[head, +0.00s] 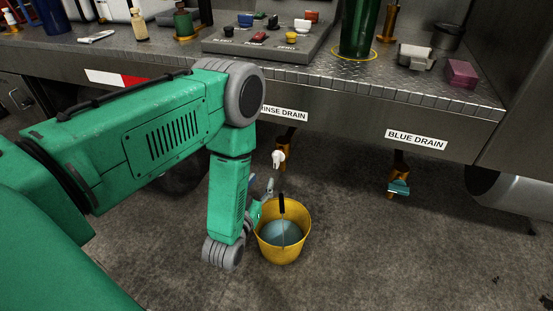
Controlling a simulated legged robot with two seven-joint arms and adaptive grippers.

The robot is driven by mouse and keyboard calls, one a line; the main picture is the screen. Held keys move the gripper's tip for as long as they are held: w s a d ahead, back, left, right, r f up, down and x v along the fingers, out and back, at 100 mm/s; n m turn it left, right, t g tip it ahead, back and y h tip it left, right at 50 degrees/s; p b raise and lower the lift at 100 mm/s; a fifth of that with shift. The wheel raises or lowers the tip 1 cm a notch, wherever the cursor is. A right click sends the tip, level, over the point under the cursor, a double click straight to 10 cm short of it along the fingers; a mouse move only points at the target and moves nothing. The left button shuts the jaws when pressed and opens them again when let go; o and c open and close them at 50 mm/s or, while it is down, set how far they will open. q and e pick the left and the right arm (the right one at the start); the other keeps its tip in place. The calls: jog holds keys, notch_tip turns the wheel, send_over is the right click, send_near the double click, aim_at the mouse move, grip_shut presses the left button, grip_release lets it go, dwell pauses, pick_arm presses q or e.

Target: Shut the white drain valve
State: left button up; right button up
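The white drain valve (279,158) hangs below the front edge of the steel deck, under a label that reads "INSE DRAIN", its first part covered by my arm. Its white handle sits on a brown pipe, and it is too small to tell its exact angle. My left gripper (269,189) is just below the valve, at the upper left rim of the yellow bucket (297,250), apart from the handle in the picture. The gripper is partly hidden by my own green wrist, and I see nothing clearly held in it. My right gripper is not in view.
The bucket on the floor holds bluish liquid and has a black handle grip (282,204). A teal-handled valve (399,187) hangs to the right under the "BLUE DRAIN" label (416,140). The deck (330,85) above carries a switch panel (240,43). Floor right of the bucket is clear.

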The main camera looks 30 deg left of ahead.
aim_at(275, 157)
pick_arm(q)
jog(key=b+x, duration=0.3)
jog(key=x, duration=0.9)
jog(key=shift+w+d+r, duration=0.1)
jog(key=shift+r, duration=0.1)
jog(key=shift+c, duration=0.4)
jog(key=c, duration=0.7)
